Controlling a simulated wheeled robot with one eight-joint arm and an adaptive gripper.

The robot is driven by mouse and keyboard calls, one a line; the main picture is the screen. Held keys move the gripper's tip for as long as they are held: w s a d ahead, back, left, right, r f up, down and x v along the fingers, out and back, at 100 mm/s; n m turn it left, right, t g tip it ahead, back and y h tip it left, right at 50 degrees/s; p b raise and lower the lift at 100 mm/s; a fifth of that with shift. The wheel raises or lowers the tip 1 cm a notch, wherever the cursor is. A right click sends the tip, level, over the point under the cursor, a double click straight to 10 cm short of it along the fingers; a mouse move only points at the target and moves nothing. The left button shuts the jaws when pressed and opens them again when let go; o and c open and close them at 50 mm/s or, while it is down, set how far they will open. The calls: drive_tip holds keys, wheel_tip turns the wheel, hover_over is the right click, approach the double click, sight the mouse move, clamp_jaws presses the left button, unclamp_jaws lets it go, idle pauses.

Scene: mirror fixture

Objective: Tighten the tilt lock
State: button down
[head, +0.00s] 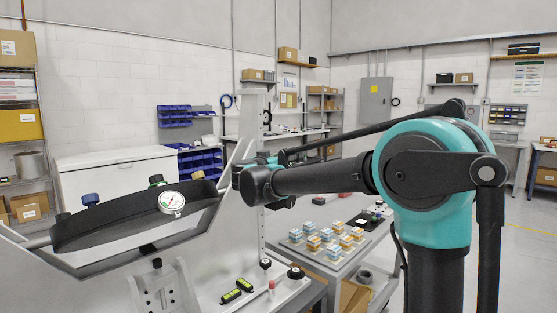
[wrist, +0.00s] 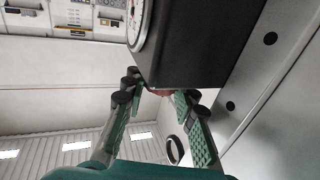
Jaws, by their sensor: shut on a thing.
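In the wrist view, my gripper's two green-padded fingers (wrist: 163,98) close from both sides on a small reddish part (wrist: 160,92) at the lower edge of a black block (wrist: 205,40). Most of that part is hidden, so I cannot tell its shape or whether it is the tilt lock. A white dial face (wrist: 138,18) is beside the block. In the head view, the mirror fixture's black curved body (head: 130,222) carries a dial gauge (head: 171,203) and a blue knob (head: 91,199). My own arm hides the gripper's fingertips there.
A black knob (head: 157,263) is on the fixture's front bracket. Two yellow-and-black tools (head: 231,296) and a red-capped bottle (head: 271,288) stand or lie on the bench's right side. A cart (head: 287,243) with several small boxes is behind.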

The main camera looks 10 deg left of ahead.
idle(0.5)
drive_tip(key=c, duration=1.2)
unclamp_jaws()
drive_tip(key=shift+y, duration=0.3)
